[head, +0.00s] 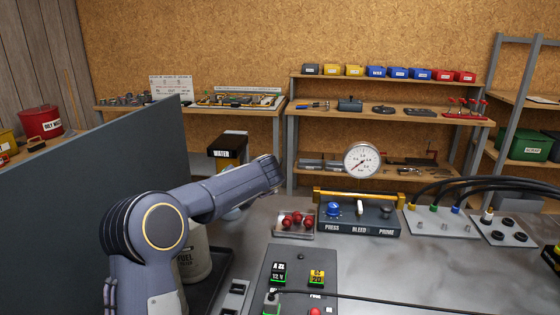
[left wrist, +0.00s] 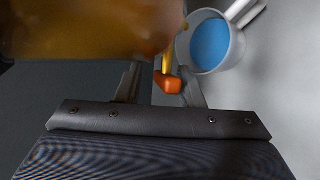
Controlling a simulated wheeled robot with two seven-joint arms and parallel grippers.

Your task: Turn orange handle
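The orange handle (left wrist: 167,84) shows in the left wrist view as a small orange block on the end of a yellow stem. My left gripper (left wrist: 161,90) has its two fingers spread, one on each side of the handle. A gap shows between the left finger and the handle; the right finger is very close, and I cannot tell if it touches. In the head view my left arm reaches in from the left, and neither its fingertips nor the orange handle can be made out there. My right gripper is in neither view.
A grey cylinder with a blue inside (left wrist: 210,43) is close beside the handle. A blurred amber body (left wrist: 90,28) fills the wrist view's upper left. In the head view, a WATER container (head: 228,152), FUEL container (head: 196,255), dark panel (head: 70,190) and gauge unit (head: 358,222) surround my arm.

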